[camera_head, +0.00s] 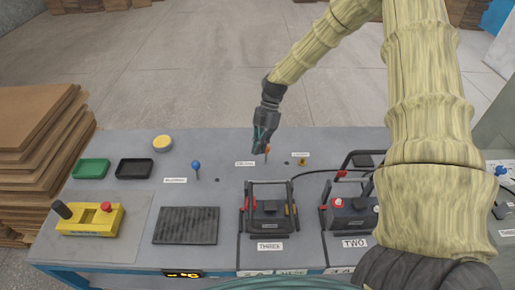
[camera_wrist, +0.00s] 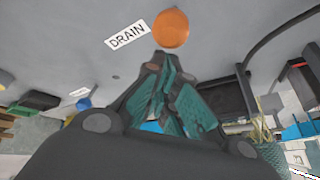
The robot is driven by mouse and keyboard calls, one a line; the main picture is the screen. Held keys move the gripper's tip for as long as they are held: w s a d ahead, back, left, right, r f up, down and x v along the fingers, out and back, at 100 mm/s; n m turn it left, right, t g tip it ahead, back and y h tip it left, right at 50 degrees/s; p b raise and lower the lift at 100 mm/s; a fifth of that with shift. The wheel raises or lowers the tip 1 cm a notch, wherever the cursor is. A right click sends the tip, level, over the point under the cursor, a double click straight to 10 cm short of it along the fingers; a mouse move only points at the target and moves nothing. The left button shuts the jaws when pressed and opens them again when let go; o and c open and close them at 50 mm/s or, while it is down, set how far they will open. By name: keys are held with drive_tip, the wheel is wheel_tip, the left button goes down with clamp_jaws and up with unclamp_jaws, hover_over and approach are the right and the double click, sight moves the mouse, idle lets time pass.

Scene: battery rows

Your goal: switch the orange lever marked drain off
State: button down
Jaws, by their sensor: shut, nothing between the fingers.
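The orange lever (camera_head: 267,149) stands on the grey bench behind the box marked THREE. Its round orange knob (camera_wrist: 171,29) shows large in the wrist view, just beyond my fingertips. The DRAIN label (camera_wrist: 128,34) lies beside it, and a small white label (camera_head: 244,163) sits by the lever in the head view. My gripper (camera_head: 262,146) points down right at the lever, slightly to its left in the head view. In the wrist view my gripper (camera_wrist: 170,70) has its teal fingers together, with nothing between them. I cannot tell whether they touch the knob. The lever's foot is partly hidden.
Box THREE (camera_head: 268,214) and box TWO (camera_head: 349,212), with upright handles, stand in front. A yellow device (camera_head: 90,219) and trays are at left.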

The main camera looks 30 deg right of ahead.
drive_tip(key=shift+r, duration=0.15)
drive_tip(key=shift+r+p, duration=0.45)
drive_tip(key=shift+r, duration=0.2)
drive_tip(key=a+r, duration=0.1)
drive_tip(key=a, duration=0.3)
drive_tip(key=w+d+f+b+v, duration=0.1)
drive_tip(key=b+v, duration=0.1)
drive_tip(key=v, duration=0.7)
drive_tip(key=shift+d+r+b, duration=0.3)
drive_tip(key=shift+r+b, duration=0.1)
drive_tip(key=shift+r, duration=0.1)
